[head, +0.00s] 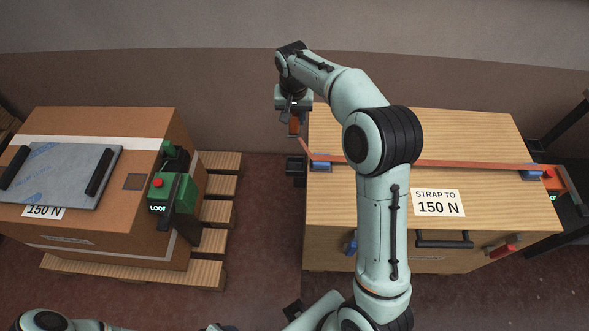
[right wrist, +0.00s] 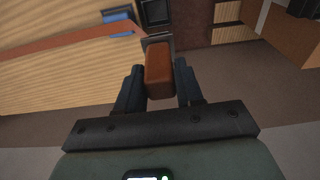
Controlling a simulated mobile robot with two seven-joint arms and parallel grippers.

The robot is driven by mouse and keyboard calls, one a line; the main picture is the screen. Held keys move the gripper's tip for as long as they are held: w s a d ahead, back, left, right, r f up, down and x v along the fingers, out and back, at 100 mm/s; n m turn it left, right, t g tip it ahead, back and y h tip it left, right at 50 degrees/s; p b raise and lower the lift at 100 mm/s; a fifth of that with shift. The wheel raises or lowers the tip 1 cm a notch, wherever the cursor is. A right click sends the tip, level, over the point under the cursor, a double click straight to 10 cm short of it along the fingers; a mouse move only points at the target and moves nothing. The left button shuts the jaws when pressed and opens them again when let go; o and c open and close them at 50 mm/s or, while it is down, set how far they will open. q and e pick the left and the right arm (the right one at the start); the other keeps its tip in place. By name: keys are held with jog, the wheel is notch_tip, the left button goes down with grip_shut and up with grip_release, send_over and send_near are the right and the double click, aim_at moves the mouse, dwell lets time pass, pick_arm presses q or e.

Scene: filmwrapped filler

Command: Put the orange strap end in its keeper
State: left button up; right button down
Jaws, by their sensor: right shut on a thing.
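The orange strap (head: 455,164) runs across the top of the wooden crate (head: 480,130). Its near part also crosses the right wrist view (right wrist: 60,45). My right gripper (head: 294,120) is past the crate's left edge, shut on the orange strap end (right wrist: 158,70), which looks like a thick block between the fingers. A blue piece (head: 321,166) sits on the crate's left edge under the strap. A dark square fitting (head: 296,167) is beside that edge, just below the gripper in the head view; I cannot tell whether it is the keeper.
A brown carton (head: 110,235) with a grey plate (head: 60,175) and a green tool (head: 168,190) stands at the left on a wooden pallet (head: 220,212). An orange device (head: 555,180) is at the crate's right end. Open floor lies between carton and crate.

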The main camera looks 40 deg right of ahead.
jog(key=shift+w+d+f+b, duration=0.1)
jog(key=shift+f+b, duration=0.2)
jog(key=shift+f, duration=4.6)
jog(key=shift+d+f+b, duration=0.1)
jog(key=shift+f+b, duration=0.2)
jog(key=shift+f, duration=4.55)
pick_arm(q)
jog(key=shift+s+f, duration=0.5)
jog(key=shift+f, duration=0.35)
pick_arm(e)
jog(key=shift+f, duration=0.2)
jog(key=c, duration=0.8)
grip_release()
jog(key=shift+o, duration=0.4)
pick_arm(q)
jog(key=shift+f, duration=0.1)
pick_arm(e)
jog(key=shift+r, duration=0.15)
